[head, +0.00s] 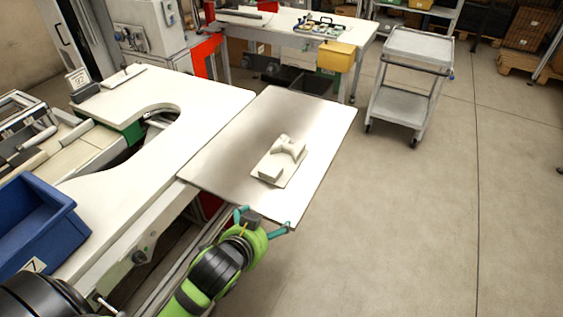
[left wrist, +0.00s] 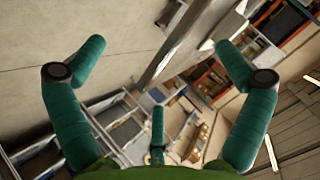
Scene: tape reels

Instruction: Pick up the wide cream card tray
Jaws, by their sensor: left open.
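A flat cream tray (head: 292,172) lies on the grey metal tabletop (head: 222,140) in the head view. My right gripper is not in view.
A white worktop (head: 195,93) with a curved cutout adjoins the metal tabletop on the left. A blue bin (head: 35,222) stands at the lower left. A grey cart (head: 408,85) stands at the back right. The metal tabletop around the tray is bare, and the floor on the right is clear.

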